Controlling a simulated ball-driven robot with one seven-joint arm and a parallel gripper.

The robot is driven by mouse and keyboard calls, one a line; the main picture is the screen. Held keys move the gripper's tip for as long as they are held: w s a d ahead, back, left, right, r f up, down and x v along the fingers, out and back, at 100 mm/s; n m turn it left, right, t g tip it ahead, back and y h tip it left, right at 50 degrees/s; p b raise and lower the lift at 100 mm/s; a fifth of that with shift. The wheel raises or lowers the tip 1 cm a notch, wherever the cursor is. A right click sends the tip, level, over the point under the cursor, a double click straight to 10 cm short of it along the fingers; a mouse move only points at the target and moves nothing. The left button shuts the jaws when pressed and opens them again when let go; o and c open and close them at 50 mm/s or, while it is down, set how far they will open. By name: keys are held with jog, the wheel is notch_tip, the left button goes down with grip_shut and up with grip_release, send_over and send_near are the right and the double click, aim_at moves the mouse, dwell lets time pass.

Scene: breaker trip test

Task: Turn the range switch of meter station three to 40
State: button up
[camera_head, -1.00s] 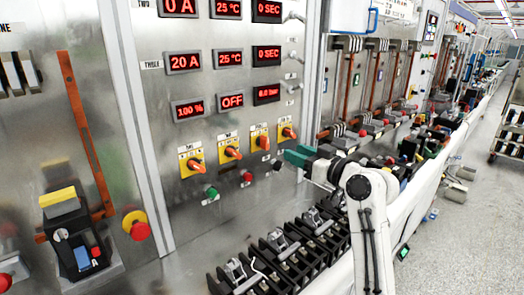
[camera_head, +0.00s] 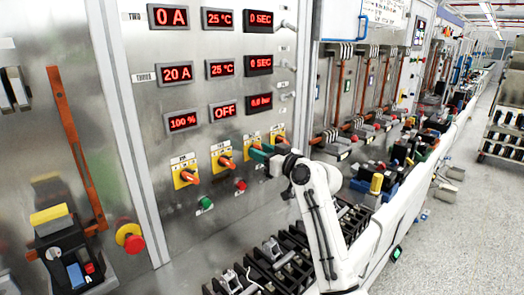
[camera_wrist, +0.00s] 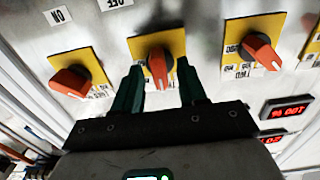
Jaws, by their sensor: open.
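A row of yellow range switches with orange knobs sits on the steel panel. The third switch from the left (camera_head: 251,147) is partly hidden by my gripper (camera_head: 262,152). In the wrist view, its orange knob (camera_wrist: 157,66) is in the middle, angled on its yellow plate. My gripper (camera_wrist: 160,68) is open, with one green fingertip on each side of this knob; I cannot tell whether they touch it. The second switch (camera_wrist: 260,50) is right of it there, and the fourth (camera_wrist: 72,80) is left. The wrist picture looks upside down.
Red number displays (camera_head: 182,121) sit above the switches. A green button (camera_head: 205,203) and a red button (camera_head: 240,184) are below. Black breaker blocks (camera_head: 275,252) stand under my arm.

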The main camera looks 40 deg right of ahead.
grip_shut()
dwell(0.4)
dwell(0.4)
jog(key=shift+d+m+p, duration=0.15)
jog(key=shift+m+p, duration=1.1)
jog(key=shift+m, duration=3.05)
jog(key=shift+f, duration=0.1)
grip_release()
